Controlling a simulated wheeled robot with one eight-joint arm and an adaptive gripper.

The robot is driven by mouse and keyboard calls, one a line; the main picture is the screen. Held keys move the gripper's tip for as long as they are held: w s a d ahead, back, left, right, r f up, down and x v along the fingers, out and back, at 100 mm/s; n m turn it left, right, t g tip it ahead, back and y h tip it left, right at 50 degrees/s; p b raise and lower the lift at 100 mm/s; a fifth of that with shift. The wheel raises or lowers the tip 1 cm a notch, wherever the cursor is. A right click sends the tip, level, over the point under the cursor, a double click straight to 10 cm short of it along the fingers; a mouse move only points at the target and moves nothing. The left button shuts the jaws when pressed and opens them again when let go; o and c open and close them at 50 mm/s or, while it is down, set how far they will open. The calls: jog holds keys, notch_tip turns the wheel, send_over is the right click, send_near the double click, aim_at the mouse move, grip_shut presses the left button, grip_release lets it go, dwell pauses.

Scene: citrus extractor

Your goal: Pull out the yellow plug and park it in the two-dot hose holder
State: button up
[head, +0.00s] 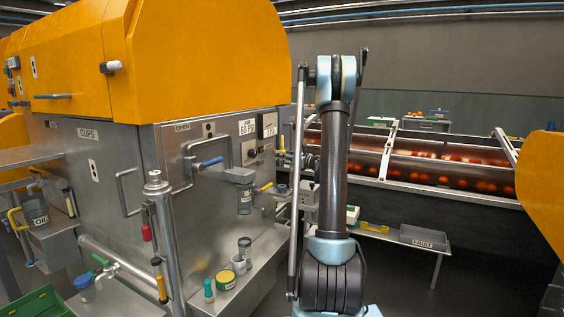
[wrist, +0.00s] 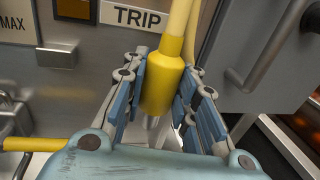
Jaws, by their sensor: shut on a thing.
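In the wrist view the yellow plug (wrist: 162,85) sits between the blue-padded fingers of my gripper (wrist: 163,78), which is shut on it. A yellow hose (wrist: 178,18) runs up from the plug. A narrow metal tip (wrist: 152,122) shows below its body; whether it touches anything beneath is hidden by my gripper. In the head view my gripper and the plug are mostly hidden behind my arm, right of the steel machine. I cannot pick out the two-dot hose holder with certainty in either view.
A panel with a TRIP label (wrist: 137,16) stands behind the plug. A yellow bar (wrist: 32,145) lies left of my gripper, and a grey handle (wrist: 268,48) is at right. In the head view, a steel post (head: 158,215) and a ledge with jars (head: 245,246) stand left of my arm.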

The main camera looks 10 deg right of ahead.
aim_at(282, 151)
jog(key=shift+r, duration=1.45)
